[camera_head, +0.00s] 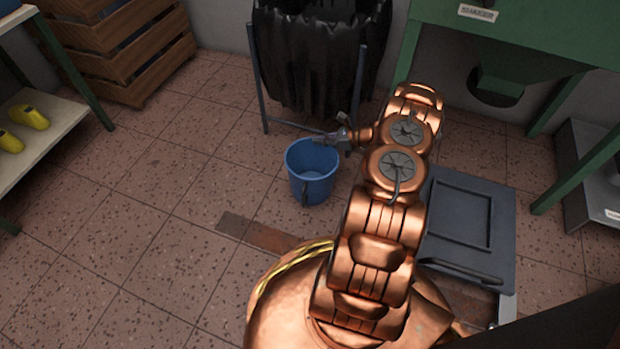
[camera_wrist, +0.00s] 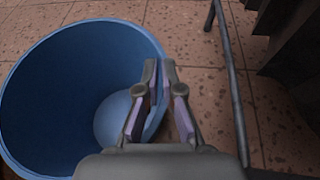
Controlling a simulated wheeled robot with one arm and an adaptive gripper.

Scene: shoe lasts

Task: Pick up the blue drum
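The blue drum (camera_head: 311,172) is an open-topped, bucket-shaped container standing upright on the tiled floor. Its inside looks empty. In the wrist view the blue drum (camera_wrist: 60,75) fills the left side, with its round bottom visible. My gripper (camera_head: 322,139) is at the drum's far right rim in the head view. In the wrist view my gripper (camera_wrist: 159,75) has one finger inside the drum and the other outside, with the rim between them. The fingers are a little apart, with floor showing between the rim and the right finger. Contact at the fingertips is unclear.
A bin stand with a black bag (camera_head: 320,55) stands just behind the drum; its leg (camera_wrist: 230,80) is close right of my gripper. A grey lidded box (camera_head: 465,225) and green machine (camera_head: 520,40) are right. Wooden crates (camera_head: 120,50) stand back left. Floor left is clear.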

